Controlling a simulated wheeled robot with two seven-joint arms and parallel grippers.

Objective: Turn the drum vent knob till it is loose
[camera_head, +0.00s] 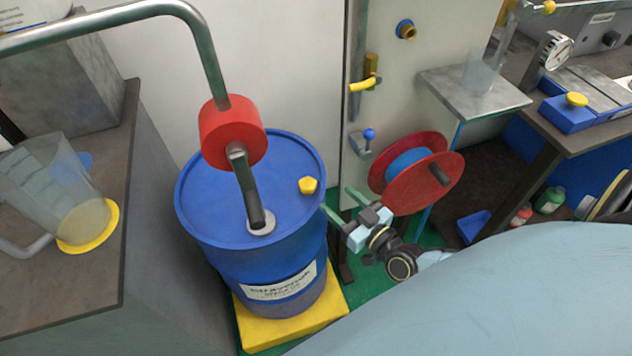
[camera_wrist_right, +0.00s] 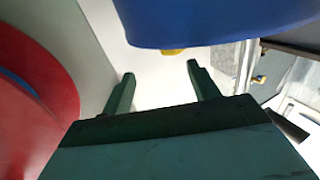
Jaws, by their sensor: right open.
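The blue drum (camera_head: 235,220) stands upright on a yellow base, and its edge also shows in the right wrist view (camera_wrist_right: 215,18). The yellow vent knob (camera_head: 308,185) sits on the drum lid near its right rim. In the right wrist view a small yellow piece, seemingly the knob (camera_wrist_right: 173,51), shows at the drum's edge, mostly hidden. My right gripper (camera_head: 341,202) is open and empty, just right of the drum rim and apart from the knob. Its two green fingers show in the right wrist view (camera_wrist_right: 160,82) with a gap between them. My left gripper is not in view.
A metal pipe with a red cylinder (camera_head: 232,131) rises from the lid, left of the knob. A red reel (camera_head: 412,180) stands close behind my right gripper. A bench (camera_head: 105,215) with a clear jug (camera_head: 62,185) is on the left. The yellow base (camera_head: 245,325) is below.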

